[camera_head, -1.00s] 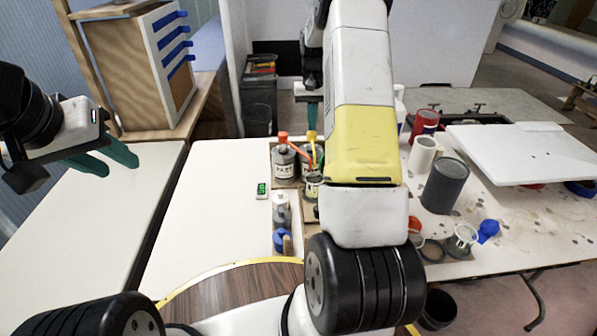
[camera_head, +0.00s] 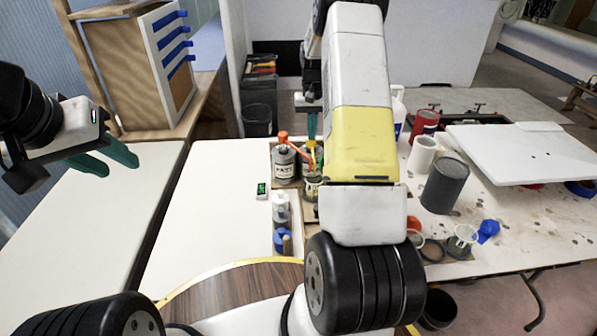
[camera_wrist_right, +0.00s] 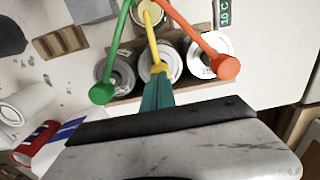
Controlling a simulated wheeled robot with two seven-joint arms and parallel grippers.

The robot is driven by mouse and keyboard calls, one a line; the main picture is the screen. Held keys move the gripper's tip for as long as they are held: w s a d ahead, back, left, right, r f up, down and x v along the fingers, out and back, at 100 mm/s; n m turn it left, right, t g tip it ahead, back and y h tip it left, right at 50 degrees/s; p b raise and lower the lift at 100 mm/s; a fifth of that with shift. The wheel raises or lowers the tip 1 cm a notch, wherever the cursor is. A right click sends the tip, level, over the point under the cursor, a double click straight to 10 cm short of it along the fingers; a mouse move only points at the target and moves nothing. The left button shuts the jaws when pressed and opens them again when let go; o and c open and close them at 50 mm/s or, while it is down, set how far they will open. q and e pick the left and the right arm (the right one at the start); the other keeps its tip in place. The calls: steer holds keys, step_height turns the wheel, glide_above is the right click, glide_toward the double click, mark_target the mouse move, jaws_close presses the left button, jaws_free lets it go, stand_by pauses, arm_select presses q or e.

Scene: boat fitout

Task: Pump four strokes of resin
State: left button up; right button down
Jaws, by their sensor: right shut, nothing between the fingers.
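Three resin cans stand in a row in the right wrist view. One has a red-orange pump (camera_wrist_right: 205,45), the middle one a yellow pump (camera_wrist_right: 151,35), the other a green pump (camera_wrist_right: 118,45). The spouts converge over a small cup (camera_wrist_right: 150,12), also in the head view (camera_head: 311,183). My right gripper (camera_wrist_right: 157,88) is shut and empty, its fingertips down at the yellow pump's head. In the head view my right gripper (camera_head: 312,128) is above that pump, and my arm hides part of the cans. My left gripper (camera_head: 112,161) is open and empty, above the left table.
A small green display (camera_head: 262,189) lies left of the cans. Bottles (camera_head: 281,210) stand in front. A dark grey cylinder (camera_head: 444,186), a red can (camera_head: 425,124) and a white panel (camera_head: 525,152) are to the right. The white table's left part is clear.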

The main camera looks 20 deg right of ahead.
steer(key=shift+r, duration=2)
steer(key=shift+f, duration=2.05)
steer(key=shift+r, duration=2.05)
steer(key=shift+r, duration=0.1)
steer(key=shift+r, duration=1.45)
